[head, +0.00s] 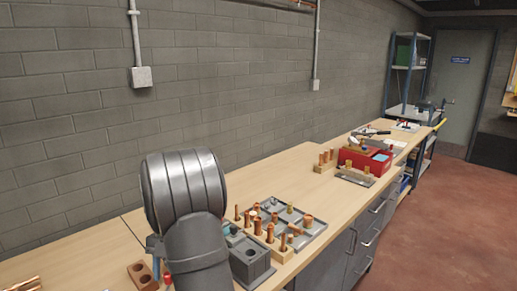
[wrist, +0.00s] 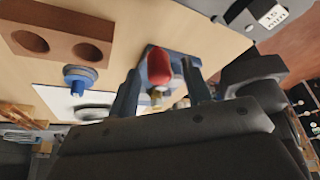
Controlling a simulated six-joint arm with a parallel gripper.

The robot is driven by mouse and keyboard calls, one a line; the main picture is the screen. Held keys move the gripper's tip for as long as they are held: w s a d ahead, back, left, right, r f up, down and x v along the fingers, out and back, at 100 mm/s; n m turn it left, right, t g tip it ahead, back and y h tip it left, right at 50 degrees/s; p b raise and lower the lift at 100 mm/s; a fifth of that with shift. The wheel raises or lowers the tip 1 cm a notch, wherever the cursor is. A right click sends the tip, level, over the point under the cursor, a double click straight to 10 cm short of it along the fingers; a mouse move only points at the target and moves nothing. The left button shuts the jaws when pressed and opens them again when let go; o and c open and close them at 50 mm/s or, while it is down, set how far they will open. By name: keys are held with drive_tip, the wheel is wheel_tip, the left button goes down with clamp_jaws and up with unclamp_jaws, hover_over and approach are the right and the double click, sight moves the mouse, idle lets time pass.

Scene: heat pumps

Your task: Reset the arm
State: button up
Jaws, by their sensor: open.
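My gripper (wrist: 159,72) shows in the wrist view with its two dark fingers apart. A red-tipped part (wrist: 158,66) with a brassy lower end appears in the gap between the fingers. I cannot tell whether it lies between them or beyond them; no finger is seen closed on it. In the head view, my grey arm fills the bottom middle and hides most of the gripper. A small red piece (head: 167,278) shows beside the arm there.
A brown block with two holes (head: 142,273) lies left of my arm; it also shows in the wrist view (wrist: 60,42). Grey trays of copper fittings (head: 285,222) and a grey holed block (head: 250,262) stand to the right. A red box (head: 365,160) is farther along the bench.

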drive_tip(key=shift+s+f, duration=0.15)
drive_tip(key=shift+f, duration=0.1)
drive_tip(key=a+v, duration=0.1)
drive_tip(key=v, duration=1.6)
drive_tip(key=x, duration=1.1)
drive_tip(key=d+x, duration=0.1)
drive_tip(key=x, duration=0.5)
drive_tip(key=shift+d+m+y, duration=0.4)
drive_tip(key=shift+d+m, duration=0.25)
drive_tip(key=shift+m, duration=0.25)
